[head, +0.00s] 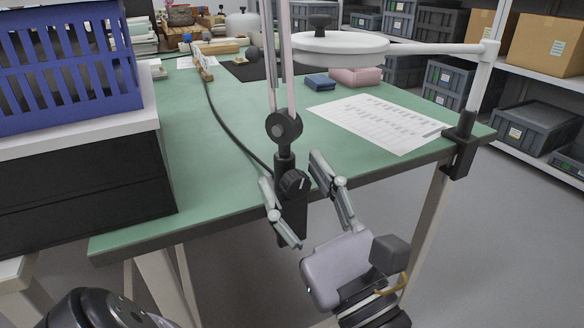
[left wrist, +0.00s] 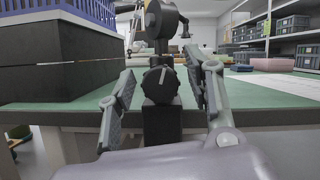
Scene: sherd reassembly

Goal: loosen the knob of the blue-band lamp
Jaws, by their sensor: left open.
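A lamp's black clamp (head: 292,215) grips the table's front edge, and its thin arm rises out of the top of the head view. I see no blue band on it. Its round black knob (head: 294,184) has a pale pointer line and faces me; it also shows in the left wrist view (left wrist: 160,84). My left gripper (head: 291,169) is open, with one finger on each side of the knob. In the left wrist view the fingers (left wrist: 160,68) stand apart from the knob, with gaps on both sides. My right gripper is not in view.
A white lamp (head: 340,42) is clamped at the table's right corner. A printed sheet (head: 375,122) lies on the green table (head: 225,165). A blue crate (head: 65,75) on a dark cabinet stands at left. A black cable (head: 222,125) runs to the near clamp.

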